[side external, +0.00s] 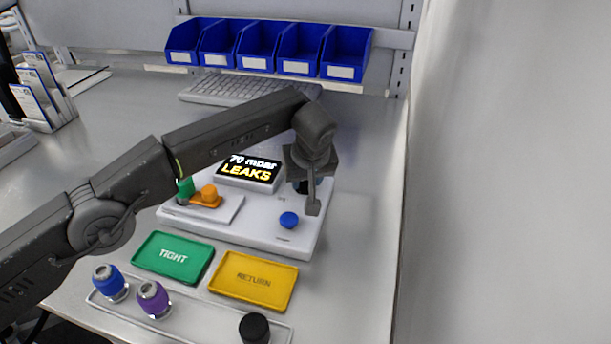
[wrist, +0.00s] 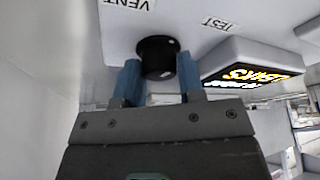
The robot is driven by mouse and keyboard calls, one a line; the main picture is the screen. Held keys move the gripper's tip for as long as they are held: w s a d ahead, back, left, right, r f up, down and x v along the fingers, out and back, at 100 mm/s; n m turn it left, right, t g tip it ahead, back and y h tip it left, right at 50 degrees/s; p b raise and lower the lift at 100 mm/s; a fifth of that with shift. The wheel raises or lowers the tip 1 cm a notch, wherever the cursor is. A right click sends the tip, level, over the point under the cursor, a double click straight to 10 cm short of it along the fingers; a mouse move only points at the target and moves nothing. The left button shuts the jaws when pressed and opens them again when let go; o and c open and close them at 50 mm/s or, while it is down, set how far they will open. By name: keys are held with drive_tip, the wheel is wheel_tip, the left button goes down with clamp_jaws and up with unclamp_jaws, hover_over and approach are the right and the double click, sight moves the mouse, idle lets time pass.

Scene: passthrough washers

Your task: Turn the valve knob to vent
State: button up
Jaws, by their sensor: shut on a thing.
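The black valve knob (wrist: 157,58) stands on the white test unit (side external: 260,232), between the two blue fingers of my gripper (wrist: 160,82) in the wrist view. The fingers are shut on it, one on each side. Printed labels VENT (wrist: 128,4) and TEST (wrist: 220,24) show on the panel by the knob. Which label the knob points at is not clear. In the side view my gripper (side external: 308,190) is over the unit's back right part and mostly hides the knob. The unit's display (side external: 250,171) reads "70 mbar LEAKS".
A blue button (side external: 289,220) is close in front of my gripper. An orange part (side external: 209,195) sits left on the unit. Green TIGHT (side external: 173,258) and yellow RETURN (side external: 254,281) trays lie in front. A rack (side external: 190,325) holds blue, purple and black pieces.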

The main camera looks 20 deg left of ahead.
idle(0.4)
drive_tip(key=o, duration=0.9)
drive_tip(key=shift+v, duration=3.8)
